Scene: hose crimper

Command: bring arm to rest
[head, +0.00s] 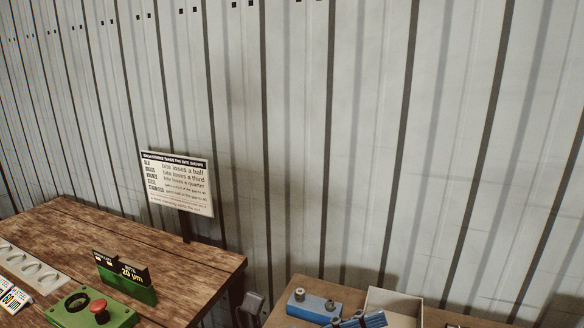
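Neither of my arms nor grippers shows in the head view. A wooden table (190,262) fills the lower left. On it stand a green control box (80,318) with a red mushroom button (99,309) and a green-based stand with a black sign (127,272) reading "20 µm". A second, brown surface (290,282) at the bottom right carries a blue block with metal fittings (313,306) and other blue parts (364,320), partly cut off by the frame edge.
A white printed board (178,184) stands on a post behind the wooden table. A pale open box (398,304) sits beside the blue parts. A pale strip with round recesses (30,267) lies at far left. A corrugated wall (340,130) closes off the back.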

